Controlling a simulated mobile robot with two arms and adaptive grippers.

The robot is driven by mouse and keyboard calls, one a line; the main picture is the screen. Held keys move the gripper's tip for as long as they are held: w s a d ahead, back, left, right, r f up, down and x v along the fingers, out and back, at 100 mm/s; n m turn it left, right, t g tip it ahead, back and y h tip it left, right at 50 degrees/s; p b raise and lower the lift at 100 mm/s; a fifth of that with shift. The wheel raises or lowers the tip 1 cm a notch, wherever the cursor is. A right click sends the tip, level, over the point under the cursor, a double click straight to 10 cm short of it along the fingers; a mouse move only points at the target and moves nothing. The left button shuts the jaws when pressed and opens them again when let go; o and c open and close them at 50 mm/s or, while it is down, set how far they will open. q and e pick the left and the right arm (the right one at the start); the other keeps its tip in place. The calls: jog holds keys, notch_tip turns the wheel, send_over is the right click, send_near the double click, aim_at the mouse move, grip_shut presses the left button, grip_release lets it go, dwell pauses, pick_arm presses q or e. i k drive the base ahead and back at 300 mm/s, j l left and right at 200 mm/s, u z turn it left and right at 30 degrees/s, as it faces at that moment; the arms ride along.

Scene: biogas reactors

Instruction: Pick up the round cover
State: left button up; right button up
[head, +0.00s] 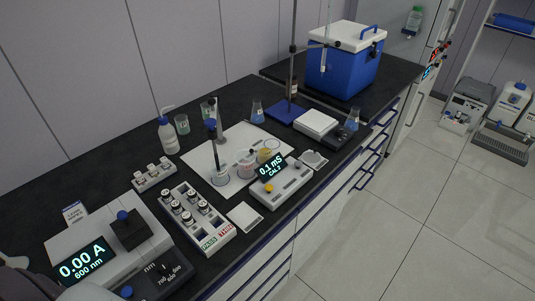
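I cannot single out the round cover with certainty. A small pale, roundish flat piece (314,159) lies on the dark bench just right of the meter that reads 0.1 mS. Another small, pale round shape (272,144) is on the white mat behind that meter, near the cups. Both are too small to tell whether they are covers. Neither of my grippers is in view. A pale, blurred part of my own arm shows at the lower left edge, with no fingers visible.
The bench (90,180) is crowded. It holds a photometer (88,238), a vial rack (200,222), the meter (281,187), a stand with a blue base (287,110), a balance (316,124), flasks and a blue cooler (344,72). The floor (440,200) at right is clear.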

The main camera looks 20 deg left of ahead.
aim_at(310, 157)
jog(key=i+l+u, duration=0.1)
jog(key=u, duration=0.35)
jog(key=i+l+u, duration=0.1)
jog(key=u, duration=0.3)
jog(key=i+l+u, duration=0.1)
jog(key=u, duration=0.35)
jog(key=l+u, duration=0.25)
jog(key=u, duration=0.15)
